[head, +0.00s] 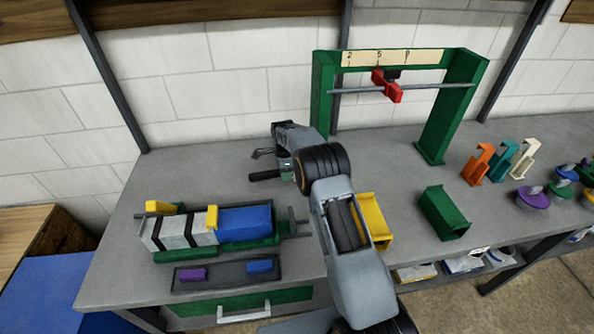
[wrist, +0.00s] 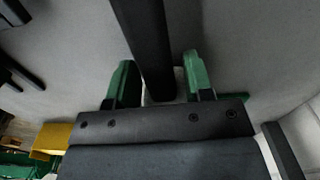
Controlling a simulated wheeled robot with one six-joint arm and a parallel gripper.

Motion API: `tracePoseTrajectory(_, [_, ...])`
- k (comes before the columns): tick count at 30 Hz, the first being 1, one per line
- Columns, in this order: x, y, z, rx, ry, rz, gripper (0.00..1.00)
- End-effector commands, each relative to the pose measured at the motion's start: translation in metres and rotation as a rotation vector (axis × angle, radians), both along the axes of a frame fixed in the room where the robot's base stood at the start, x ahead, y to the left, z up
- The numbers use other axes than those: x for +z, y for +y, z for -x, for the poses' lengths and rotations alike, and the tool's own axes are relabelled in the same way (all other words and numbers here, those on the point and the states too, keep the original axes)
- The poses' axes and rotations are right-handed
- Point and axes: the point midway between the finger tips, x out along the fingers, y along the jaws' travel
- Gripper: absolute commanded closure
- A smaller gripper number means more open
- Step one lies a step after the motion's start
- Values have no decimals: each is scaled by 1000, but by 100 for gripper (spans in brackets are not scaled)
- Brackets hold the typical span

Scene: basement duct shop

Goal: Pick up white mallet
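My gripper (wrist: 160,80) has green fingers and is open, with a dark bar (wrist: 148,35) between them. Gaps show on both sides of the bar, so the fingers do not look closed on it. A small pale patch (wrist: 180,84) shows between the fingers, beside the bar; it may be part of the white mallet, but I cannot tell. In the head view my gripper (head: 287,166) is low over the bench, beside a black handle (head: 264,176) lying on it. No white mallet head shows clearly; my arm and gripper cover that spot.
A green frame (head: 436,115) with a rod and red clamp stands behind on the bench (head: 230,165). A fixture with a blue block (head: 245,222) is at front left. A yellow bin (head: 377,222) and green bin (head: 444,213) are right of my arm; colored hooks (head: 478,165) stand farther right.

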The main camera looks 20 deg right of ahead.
Motion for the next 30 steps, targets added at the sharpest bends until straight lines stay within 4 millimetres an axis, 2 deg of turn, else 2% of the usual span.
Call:
tracePoseTrajectory(2, [0,0,0,0,0,0,61])
tracePoseTrajectory(14, [0,0,0,0,0,0,99])
tracePoseTrajectory(25, [3,0,-1,0,-2,0,100])
tracePoseTrajectory(30, [15,0,-1,0,-4,0,100])
